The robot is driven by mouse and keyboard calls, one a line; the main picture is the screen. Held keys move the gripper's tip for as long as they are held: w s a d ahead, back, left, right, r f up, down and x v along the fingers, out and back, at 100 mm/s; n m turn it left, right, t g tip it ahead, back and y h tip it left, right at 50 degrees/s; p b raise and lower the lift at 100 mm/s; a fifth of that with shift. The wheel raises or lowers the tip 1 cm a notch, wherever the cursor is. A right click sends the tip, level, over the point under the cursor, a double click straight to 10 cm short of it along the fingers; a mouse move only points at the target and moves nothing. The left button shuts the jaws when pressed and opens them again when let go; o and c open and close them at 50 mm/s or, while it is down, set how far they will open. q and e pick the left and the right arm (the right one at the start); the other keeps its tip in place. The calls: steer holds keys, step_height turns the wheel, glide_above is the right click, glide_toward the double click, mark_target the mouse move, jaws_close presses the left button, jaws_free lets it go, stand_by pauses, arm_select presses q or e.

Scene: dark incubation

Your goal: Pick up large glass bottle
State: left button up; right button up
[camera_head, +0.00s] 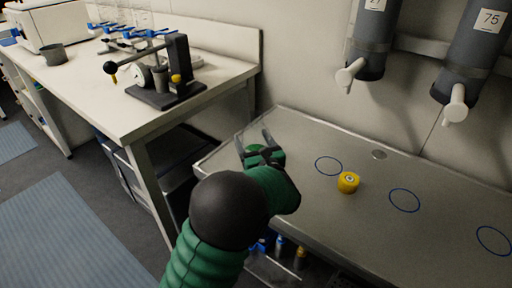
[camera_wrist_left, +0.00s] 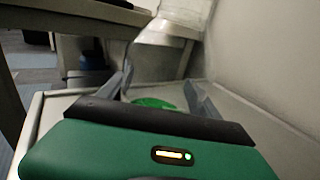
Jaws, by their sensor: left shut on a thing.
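The large glass bottle (camera_wrist_left: 160,50) is clear and stands up between my fingers in the left wrist view, its top cut by the frame edge. A green patch (camera_wrist_left: 155,103) shows low between the fingers; I cannot tell whether it belongs to the bottle. My left gripper (camera_head: 254,140) is over the left end of the metal counter, its fingers on either side of the bottle and shut on it. It also shows in the left wrist view (camera_wrist_left: 158,84). In the head view the bottle is too clear to make out. My right gripper is not in view.
The metal counter (camera_head: 330,218) carries blue rings and a yellow cap (camera_head: 348,182). Grey cylinders (camera_head: 373,40) with white spouts hang on the wall above. A white table (camera_head: 120,112) with a black stand (camera_head: 166,95) is at left. Small bottles (camera_head: 280,243) sit below the counter.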

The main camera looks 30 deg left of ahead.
arm_select(q)
steer(key=shift+r, duration=0.15)
steer(key=shift+c, duration=0.2)
step_height(320, 180, up, 18)
steer(key=p, duration=0.7)
steer(key=shift+f, duration=0.2)
